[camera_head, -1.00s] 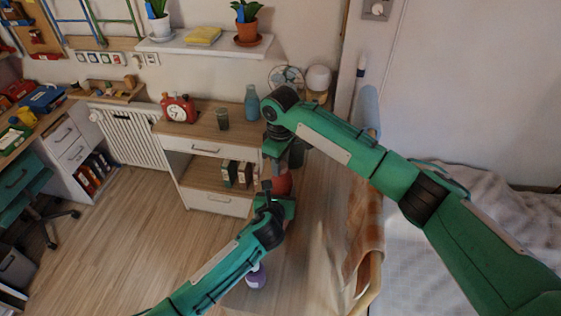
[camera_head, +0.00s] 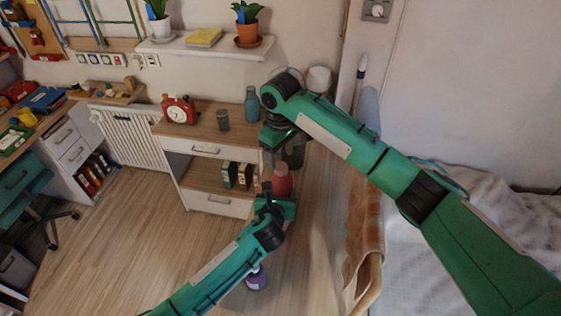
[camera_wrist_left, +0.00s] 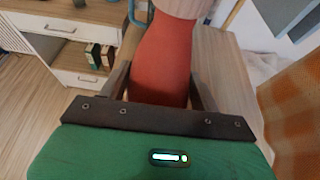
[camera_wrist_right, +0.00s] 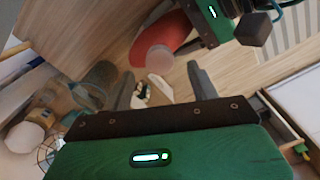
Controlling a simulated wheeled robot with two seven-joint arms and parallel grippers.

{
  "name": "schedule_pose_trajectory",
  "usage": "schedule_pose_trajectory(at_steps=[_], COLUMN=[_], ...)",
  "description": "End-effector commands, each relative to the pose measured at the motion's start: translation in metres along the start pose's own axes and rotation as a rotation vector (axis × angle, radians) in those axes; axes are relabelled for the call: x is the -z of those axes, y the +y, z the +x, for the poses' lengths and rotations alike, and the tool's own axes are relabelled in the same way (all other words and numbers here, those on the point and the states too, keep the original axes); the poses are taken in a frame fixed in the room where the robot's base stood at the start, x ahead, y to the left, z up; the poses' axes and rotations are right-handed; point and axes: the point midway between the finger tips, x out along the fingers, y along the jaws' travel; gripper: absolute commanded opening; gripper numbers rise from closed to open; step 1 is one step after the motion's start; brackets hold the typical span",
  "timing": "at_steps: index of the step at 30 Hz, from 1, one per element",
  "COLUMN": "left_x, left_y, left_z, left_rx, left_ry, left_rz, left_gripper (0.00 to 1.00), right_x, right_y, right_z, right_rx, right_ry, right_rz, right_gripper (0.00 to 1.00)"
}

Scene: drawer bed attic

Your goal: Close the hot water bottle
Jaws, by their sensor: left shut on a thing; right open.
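The red hot water bottle (camera_head: 282,181) is held in my left gripper (camera_head: 276,199), which is shut on its body. In the left wrist view the red body (camera_wrist_left: 162,62) stands between the fingers, with a pale pink part at its top edge. In the right wrist view the bottle (camera_wrist_right: 163,32) shows a round pale pink end (camera_wrist_right: 159,58) facing the camera. My right gripper (camera_head: 285,150) is open just above the bottle. Its fingers (camera_wrist_right: 150,85) are apart, and small white and black items show between them, too unclear to name. No separate cap can be made out.
A drawer unit (camera_head: 205,147) at the back carries a red clock (camera_head: 179,109), a dark cup (camera_head: 222,119) and a blue bottle (camera_head: 251,104). A purple object (camera_head: 256,279) sits below my left arm. An orange cloth (camera_head: 362,235) hangs at the right, beside a bed (camera_head: 430,245).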

Motion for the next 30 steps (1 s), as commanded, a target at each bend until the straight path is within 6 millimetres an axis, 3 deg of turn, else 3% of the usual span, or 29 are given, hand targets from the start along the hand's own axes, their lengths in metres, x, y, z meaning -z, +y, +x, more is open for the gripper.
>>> schedule_pose_trajectory(at_steps=[6, 12, 24, 25, 28, 30], left_x=[0.0, 0.0, 0.0, 0.0, 0.0, 0.0], left_y=[0.0, 0.0, 0.0, 0.0, 0.0, 0.0], left_z=[0.0, 0.0, 0.0, 0.0, 0.0, 0.0], left_rx=[0.001, 0.001, 0.001, 0.001, 0.001, 0.001], left_ry=[0.001, 0.001, 0.001, 0.001, 0.0, 0.0], left_rz=[-0.001, -0.001, -0.001, -0.001, -0.001, -0.001], left_gripper=[0.0, 0.0, 0.0, 0.7, 0.89, 0.89], right_x=[0.001, 0.001, 0.0, 0.0, 0.0, 0.0], right_y=[0.0, 0.0, 0.0, 0.0, 0.0, 0.0], right_z=[-0.049, -0.075, -0.083, -0.083, -0.083, -0.083], right_rx=[-0.002, -0.001, 0.0, 0.0, 0.0, 0.0], right_ry=[0.004, 0.001, 0.0, 0.0, 0.0, 0.0], right_rz=[0.0, 0.001, 0.001, 0.001, 0.001, 0.001], right_gripper=[0.6, 0.6, 0.6, 0.6, 0.6, 0.6])
